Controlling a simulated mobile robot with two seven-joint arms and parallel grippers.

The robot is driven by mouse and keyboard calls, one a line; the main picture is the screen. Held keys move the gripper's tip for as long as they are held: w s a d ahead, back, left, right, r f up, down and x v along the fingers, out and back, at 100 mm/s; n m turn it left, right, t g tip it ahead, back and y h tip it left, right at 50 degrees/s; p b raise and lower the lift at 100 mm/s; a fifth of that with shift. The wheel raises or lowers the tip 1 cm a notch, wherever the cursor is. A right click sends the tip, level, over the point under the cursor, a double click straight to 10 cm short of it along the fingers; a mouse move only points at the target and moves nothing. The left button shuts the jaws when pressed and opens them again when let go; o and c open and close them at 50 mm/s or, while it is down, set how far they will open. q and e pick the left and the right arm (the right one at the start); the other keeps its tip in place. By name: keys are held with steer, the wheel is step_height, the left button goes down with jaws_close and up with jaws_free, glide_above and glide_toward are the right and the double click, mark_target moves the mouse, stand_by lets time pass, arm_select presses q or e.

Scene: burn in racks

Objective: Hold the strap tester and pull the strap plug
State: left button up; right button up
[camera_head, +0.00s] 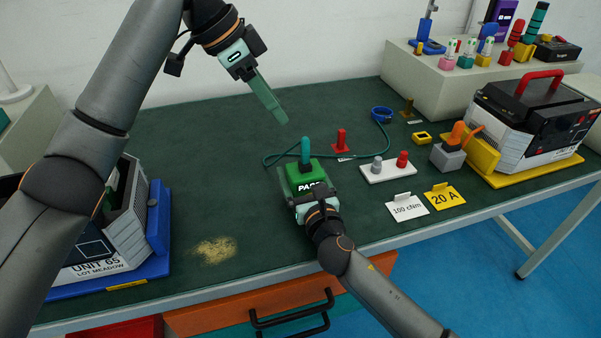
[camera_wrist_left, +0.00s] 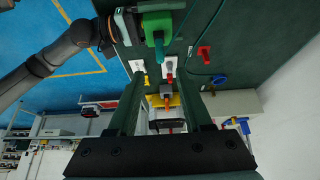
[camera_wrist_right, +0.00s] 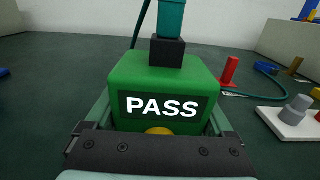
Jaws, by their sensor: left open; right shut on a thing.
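The strap tester (camera_head: 296,178) is a green box reading PASS on the dark green bench mat. It fills the middle of the right wrist view (camera_wrist_right: 162,77). My right gripper (camera_head: 303,185) is shut on it, one finger along each side. The teal strap plug (camera_head: 305,150) stands upright in a black socket on the tester's top; it also shows in the right wrist view (camera_wrist_right: 171,18). A green cord (camera_head: 268,161) runs from it to a blue wrist band (camera_head: 381,114). My left gripper (camera_head: 281,118) is open and empty, above and behind the tester, apart from the plug.
A red peg (camera_head: 341,140) and a white plate (camera_head: 388,172) with two pegs stand right of the tester. Black-and-white units stand left (camera_head: 110,235) and right (camera_head: 530,115). The back-left mat is clear.

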mark_target(305, 153)
arm_select(q)
steer(key=shift+o, duration=0.4)
steer(key=w+d+f+n+t+y, duration=0.1)
steer(key=d+f+n, duration=0.1)
steer(key=f+n, duration=0.1)
steer(key=w+d+f+n+t, duration=0.1)
steer(key=d+f+n, duration=0.1)
steer(key=f, duration=0.3)
steer(key=w+d+f+n+t+y, duration=0.1)
steer(key=d+f+n+t, duration=0.1)
steer(key=f+n, duration=0.2)
steer(key=shift+w+d+y, duration=0.1)
steer(key=shift+y, duration=0.2)
stand_by(0.3)
steer(key=shift+r, duration=0.1)
jaws_close()
stand_by(0.4)
stand_by(0.5)
stand_by(1.2)
